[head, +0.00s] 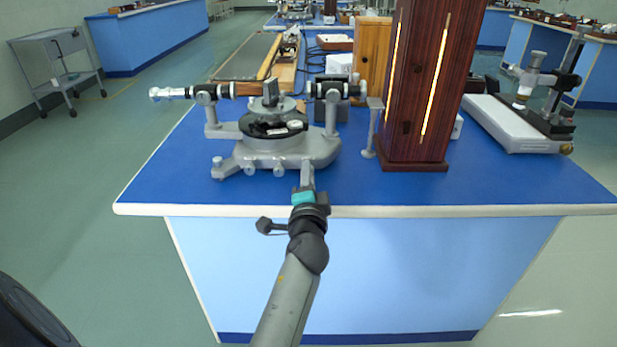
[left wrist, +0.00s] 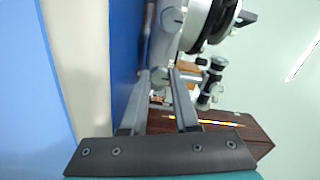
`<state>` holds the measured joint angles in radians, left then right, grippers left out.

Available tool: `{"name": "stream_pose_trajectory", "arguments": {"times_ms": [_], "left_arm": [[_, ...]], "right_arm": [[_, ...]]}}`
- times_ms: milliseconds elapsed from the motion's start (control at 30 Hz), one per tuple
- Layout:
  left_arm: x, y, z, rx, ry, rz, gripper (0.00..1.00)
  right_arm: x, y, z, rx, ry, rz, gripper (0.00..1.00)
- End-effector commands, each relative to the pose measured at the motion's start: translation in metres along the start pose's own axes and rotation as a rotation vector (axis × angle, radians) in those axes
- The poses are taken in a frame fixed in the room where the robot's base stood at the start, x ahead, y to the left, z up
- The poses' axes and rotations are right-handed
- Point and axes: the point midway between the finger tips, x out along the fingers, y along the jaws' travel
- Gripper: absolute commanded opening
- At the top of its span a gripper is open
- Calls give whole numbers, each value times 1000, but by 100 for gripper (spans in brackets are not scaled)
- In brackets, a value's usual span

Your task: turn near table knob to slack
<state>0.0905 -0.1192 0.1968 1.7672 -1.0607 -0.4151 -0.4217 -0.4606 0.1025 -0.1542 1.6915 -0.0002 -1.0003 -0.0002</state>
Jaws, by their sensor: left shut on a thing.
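The grey spectrometer (head: 290,150) stands at the front of the blue bench, with a round table and a dark disc in its middle. My left gripper (head: 308,170) reaches up from the bench's front edge to the front right of the spectrometer's base. In the left wrist view its two fingers close in on a small round grey knob (left wrist: 159,76) at the base. The fingers are shut on this knob, which they hide in the head view. Other small knobs (head: 279,170) show along the base's front. My right gripper is not in view.
A dark wooden lamp housing (head: 425,80) with glowing slits stands right of the spectrometer, beside a thin metal stand (head: 372,130). A white-based instrument (head: 520,125) is farther right. The bench's front left corner is clear.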

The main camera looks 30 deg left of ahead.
Motion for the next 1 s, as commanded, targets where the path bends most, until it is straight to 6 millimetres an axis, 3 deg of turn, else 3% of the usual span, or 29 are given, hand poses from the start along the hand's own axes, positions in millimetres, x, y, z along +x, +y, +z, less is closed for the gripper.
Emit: {"name": "stream_pose_trajectory", "arguments": {"times_ms": [367, 400, 667, 1000], "left_arm": [[1, -2, 0, -10, 0, -3, 0], [1, -2, 0, -10, 0, -3, 30], [0, -1, 0, -8, 0, -2, 59], [0, 1, 0, -6, -1, 2, 59]], "right_arm": [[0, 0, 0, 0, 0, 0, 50], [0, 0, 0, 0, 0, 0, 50], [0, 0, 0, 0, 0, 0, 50], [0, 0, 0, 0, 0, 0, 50]]}}
